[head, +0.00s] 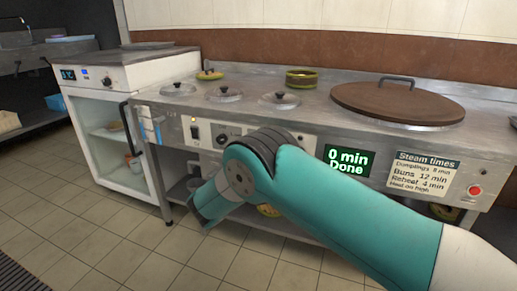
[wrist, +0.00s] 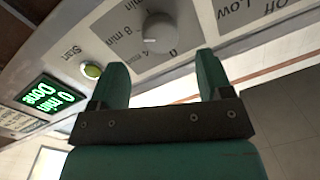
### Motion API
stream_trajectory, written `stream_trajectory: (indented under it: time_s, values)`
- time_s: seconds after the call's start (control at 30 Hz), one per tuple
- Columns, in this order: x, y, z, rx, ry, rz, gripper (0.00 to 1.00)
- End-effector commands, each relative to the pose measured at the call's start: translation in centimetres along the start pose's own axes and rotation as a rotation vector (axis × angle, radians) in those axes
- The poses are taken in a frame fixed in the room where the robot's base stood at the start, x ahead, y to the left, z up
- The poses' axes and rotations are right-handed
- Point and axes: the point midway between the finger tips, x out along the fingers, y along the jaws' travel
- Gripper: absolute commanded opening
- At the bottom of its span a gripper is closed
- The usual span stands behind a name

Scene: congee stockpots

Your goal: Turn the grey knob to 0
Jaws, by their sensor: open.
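The grey knob (wrist: 161,32) sits on the light front panel in the wrist view, with time markings such as 8 min around it. A small pale mark shows at its lower-left edge; its exact setting is hard to read. My gripper (wrist: 162,73) is open, with one teal finger on each side below the knob in the picture. The fingers look apart from the knob, and nothing is between them. In the head view my arm hides the gripper and the grey knob. The green display (head: 348,160) reads 0 min Done; it also shows in the wrist view (wrist: 50,94).
A green Start button (wrist: 91,70) lies left of the knob. A dark knob (head: 222,139) is further left on the counter front. Pot lids (head: 224,95) and a large brown lid (head: 398,101) stand on top. A red button (head: 475,191) is at right.

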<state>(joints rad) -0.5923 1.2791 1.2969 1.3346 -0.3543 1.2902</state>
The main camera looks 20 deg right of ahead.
Motion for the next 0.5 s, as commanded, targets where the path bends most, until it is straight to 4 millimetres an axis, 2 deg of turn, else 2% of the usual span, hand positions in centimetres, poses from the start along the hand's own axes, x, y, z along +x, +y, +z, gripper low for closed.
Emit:
stream_trajectory:
  time_s: [0.03, 0.2, 0.33, 0.5]
  values:
    - [1.2, 0.2, 0.2, 0.003, 0.001, 0.004, 0.72]
    - [4.0, 0.1, 0.2, 0.002, 0.001, 0.003, 0.72]
    - [5.2, 0.1, 0.1, 0.001, 0.0, 0.002, 0.72]
    - [5.7, 0.0, 0.0, -0.001, 0.0, 0.001, 0.72]
